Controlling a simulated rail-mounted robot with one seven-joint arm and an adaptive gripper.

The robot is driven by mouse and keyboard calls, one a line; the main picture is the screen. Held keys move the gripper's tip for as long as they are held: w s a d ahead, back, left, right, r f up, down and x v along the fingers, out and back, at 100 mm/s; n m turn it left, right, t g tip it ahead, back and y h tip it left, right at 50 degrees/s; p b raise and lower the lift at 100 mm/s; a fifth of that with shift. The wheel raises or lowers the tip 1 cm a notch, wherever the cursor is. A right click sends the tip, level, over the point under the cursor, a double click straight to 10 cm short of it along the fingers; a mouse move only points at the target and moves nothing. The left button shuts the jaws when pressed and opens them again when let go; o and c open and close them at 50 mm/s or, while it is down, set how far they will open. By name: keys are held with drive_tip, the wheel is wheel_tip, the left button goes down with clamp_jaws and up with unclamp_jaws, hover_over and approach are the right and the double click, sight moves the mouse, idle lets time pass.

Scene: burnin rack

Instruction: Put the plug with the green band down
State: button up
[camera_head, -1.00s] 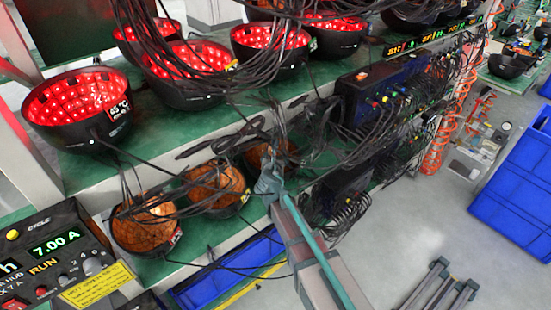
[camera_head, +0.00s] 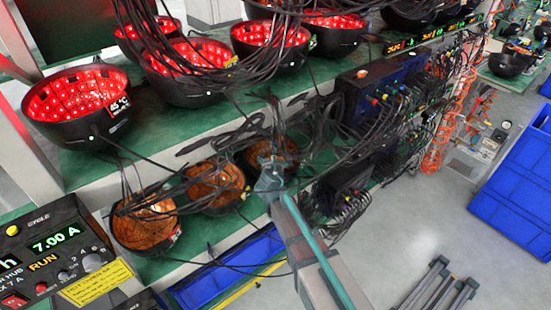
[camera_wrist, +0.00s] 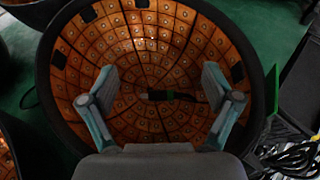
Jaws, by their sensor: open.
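The plug with the green band (camera_wrist: 170,95) shows in the wrist view as a small dark piece with a pale tip at its left end. It lies sideways, seen against the middle of an orange-lit bowl (camera_wrist: 150,45). My gripper (camera_wrist: 160,78) is open, with one finger on each side of the plug and clear gaps to both. In the head view my gripper (camera_head: 270,178) is at the front of the rightmost orange bowl (camera_head: 258,153) on the lower shelf. The plug cannot be made out there. Whether it touches the bowl's floor is unclear.
Two more orange-lit bowls (camera_head: 215,181) (camera_head: 146,221) stand to the left on the lower shelf. Red-lit bowls (camera_head: 75,100) fill the shelf above. Black cables (camera_head: 240,15) hang over the bowls. A black coiled cable (camera_wrist: 290,155) lies right of the bowl.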

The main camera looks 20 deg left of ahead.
drive_tip(key=shift+w+r, duration=0.15)
drive_tip(key=shift+r, duration=0.1)
drive_tip(key=shift+s+r, duration=0.15)
drive_tip(key=shift+s, duration=0.05)
drive_tip(key=b+v, duration=0.1)
drive_tip(key=v, duration=1)
drive_tip(key=shift+s+r+b, duration=0.2)
drive_tip(key=shift+s+b, duration=0.1)
drive_tip(key=shift+b, duration=0.1)
drive_tip(key=shift+d, duration=0.1)
